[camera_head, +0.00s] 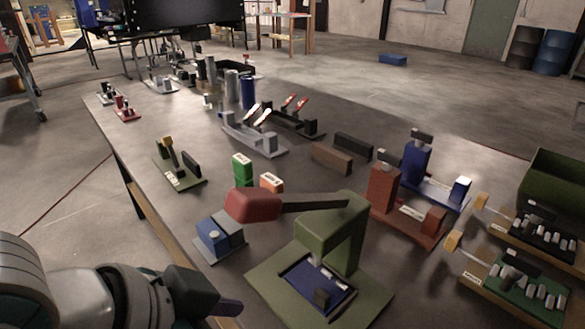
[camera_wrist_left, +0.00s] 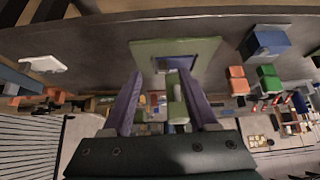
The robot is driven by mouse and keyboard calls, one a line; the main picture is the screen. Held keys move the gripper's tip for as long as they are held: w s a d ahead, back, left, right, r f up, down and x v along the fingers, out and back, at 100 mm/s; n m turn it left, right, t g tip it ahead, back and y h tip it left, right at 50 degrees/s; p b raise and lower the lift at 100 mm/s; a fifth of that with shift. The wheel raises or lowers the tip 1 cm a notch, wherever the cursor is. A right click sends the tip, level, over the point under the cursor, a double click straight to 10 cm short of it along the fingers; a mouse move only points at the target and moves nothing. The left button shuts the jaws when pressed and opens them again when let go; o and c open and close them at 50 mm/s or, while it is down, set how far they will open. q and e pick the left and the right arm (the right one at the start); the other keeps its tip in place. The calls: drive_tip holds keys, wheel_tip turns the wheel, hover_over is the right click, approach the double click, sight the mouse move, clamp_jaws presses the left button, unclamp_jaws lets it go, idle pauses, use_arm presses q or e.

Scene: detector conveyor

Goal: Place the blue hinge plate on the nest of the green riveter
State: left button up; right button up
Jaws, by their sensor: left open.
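The green riveter (camera_head: 340,235) stands at the near middle of the table in the head view, its dark lever ending in a red handle to the left. A flat dark blue plate (camera_head: 300,272), which looks like the hinge plate, lies on the riveter's base beneath the arm. A small dark block stands on it. I cannot tell how exactly it sits in the nest. My left gripper (camera_head: 232,307) is left of the riveter base, apart from the plate. In the left wrist view its purple fingers (camera_wrist_left: 160,76) are spread and empty, with the green base (camera_wrist_left: 205,50) beyond. My right gripper is not in view.
A blue block on a grey base (camera_head: 218,238) stands left of the riveter. Green (camera_head: 242,168) and orange (camera_head: 271,182) blocks stand behind it. A red fixture (camera_head: 383,190) is to the right, with trays of cylinders (camera_head: 520,280) beyond. The table's left edge is near my arm.

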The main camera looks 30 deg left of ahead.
use_arm(q)
drive_tip(key=s+a+r+n+g+y, duration=0.1)
drive_tip(key=s+a+r+g+y, duration=0.1)
drive_tip(key=s, duration=0.6)
drive_tip(key=shift+s+a+r+n+g, duration=0.2)
drive_tip(key=shift+s+a+n+g, duration=0.15)
drive_tip(key=shift+a+g, duration=0.3)
